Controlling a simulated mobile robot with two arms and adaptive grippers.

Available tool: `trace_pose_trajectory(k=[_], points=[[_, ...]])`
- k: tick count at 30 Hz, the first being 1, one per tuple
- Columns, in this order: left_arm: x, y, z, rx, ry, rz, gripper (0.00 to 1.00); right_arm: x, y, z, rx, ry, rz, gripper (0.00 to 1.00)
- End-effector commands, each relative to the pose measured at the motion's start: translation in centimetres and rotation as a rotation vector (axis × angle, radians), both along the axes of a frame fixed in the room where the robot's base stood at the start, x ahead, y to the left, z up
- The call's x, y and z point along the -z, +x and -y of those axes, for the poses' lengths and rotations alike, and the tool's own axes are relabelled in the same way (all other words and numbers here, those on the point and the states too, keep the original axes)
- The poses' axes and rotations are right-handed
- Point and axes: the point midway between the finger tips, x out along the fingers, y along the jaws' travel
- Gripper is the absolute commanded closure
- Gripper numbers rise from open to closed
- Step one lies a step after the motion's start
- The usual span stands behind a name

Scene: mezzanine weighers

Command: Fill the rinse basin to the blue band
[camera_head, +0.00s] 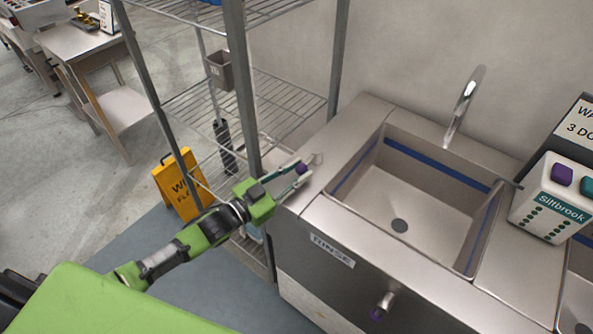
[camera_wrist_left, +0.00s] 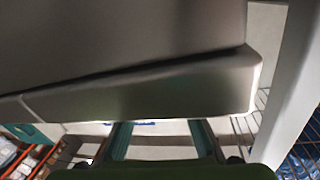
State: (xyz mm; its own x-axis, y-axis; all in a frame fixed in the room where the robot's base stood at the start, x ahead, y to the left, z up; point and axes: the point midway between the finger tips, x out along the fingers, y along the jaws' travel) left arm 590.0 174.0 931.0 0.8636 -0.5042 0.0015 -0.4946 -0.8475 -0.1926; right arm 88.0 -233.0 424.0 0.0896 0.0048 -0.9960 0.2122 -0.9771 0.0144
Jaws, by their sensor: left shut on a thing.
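The steel rinse basin (camera_head: 430,205) is set in a counter with a RINSE label (camera_head: 332,250) on its front. A blue band (camera_head: 437,164) runs around its inner walls. A spout with a purple end (camera_head: 383,306) sticks out of the front panel. My right gripper is out of view.
A wire shelf rack (camera_head: 285,105) stands close left of the counter. A yellow wet-floor sign (camera_head: 181,185) is near its foot. A white Siltbrook dispenser (camera_head: 550,200) with purple and teal buttons stands right of the basin. A side table (camera_head: 80,45) is far left.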

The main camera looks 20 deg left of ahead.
Motion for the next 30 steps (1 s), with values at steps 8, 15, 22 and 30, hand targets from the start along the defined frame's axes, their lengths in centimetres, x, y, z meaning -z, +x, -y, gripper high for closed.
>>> trace_pose_trajectory(k=[8,15,22,30], points=[[-0.5,-0.3,1.4,-0.119,-0.014,0.004,1.0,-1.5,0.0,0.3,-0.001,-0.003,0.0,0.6],[-0.5,-0.4,2.2,-0.225,-0.014,0.007,1.0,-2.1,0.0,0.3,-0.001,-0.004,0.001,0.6],[-0.6,-0.4,2.9,-0.321,-0.013,0.01,1.0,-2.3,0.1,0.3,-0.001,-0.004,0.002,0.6],[-0.5,-0.5,3.3,-0.394,-0.007,0.006,1.0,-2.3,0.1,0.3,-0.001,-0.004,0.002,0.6]])
